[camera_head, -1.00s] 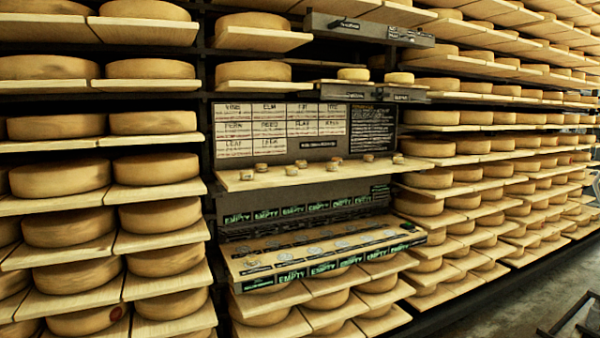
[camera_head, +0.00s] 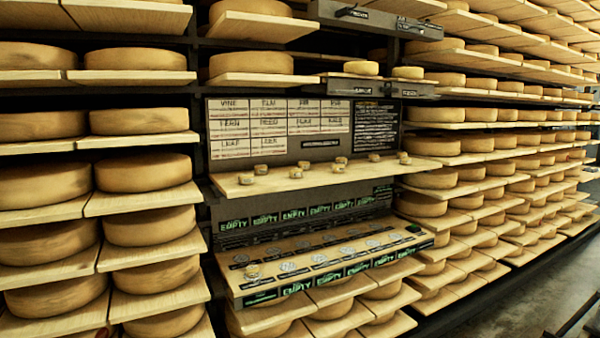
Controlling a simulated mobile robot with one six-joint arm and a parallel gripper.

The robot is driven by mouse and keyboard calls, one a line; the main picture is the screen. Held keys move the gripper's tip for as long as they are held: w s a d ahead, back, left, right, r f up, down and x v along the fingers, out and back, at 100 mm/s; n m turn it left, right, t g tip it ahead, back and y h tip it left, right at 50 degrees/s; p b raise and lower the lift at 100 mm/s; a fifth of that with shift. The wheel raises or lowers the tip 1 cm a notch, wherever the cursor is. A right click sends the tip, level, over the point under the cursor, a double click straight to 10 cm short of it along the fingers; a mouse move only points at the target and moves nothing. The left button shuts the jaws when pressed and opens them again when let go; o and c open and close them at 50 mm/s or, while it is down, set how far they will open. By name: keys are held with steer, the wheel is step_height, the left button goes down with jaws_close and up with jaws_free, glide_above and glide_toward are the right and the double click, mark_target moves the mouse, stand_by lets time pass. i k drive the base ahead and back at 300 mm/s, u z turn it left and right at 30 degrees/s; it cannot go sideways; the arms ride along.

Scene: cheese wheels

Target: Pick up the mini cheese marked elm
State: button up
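Several mini cheeses stand on a wooden shelf board (camera_head: 320,178) below a label chart, among them a left one (camera_head: 246,178), a middle one (camera_head: 296,172) and a right one (camera_head: 375,157). Another small cheese (camera_head: 251,271) sits at the left of the lower sloping tray (camera_head: 236,288). The marks on the mini cheeses are too small to read, so I cannot tell which is elm. The chart has a card (camera_head: 268,104) that seems to read ELM. My gripper is not in view.
Racks of large cheese wheels (camera_head: 143,172) stand on both sides. The tray carries several green EMPTY signs (camera_head: 296,287). Two medium cheeses (camera_head: 361,68) sit on a ledge above the chart. Open floor (camera_head: 520,315) shows at bottom right.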

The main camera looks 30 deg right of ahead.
mark_target(295, 174)
steer(key=u, duration=0.1)
steer(key=i, duration=1.05)
steer(key=u, duration=0.5)
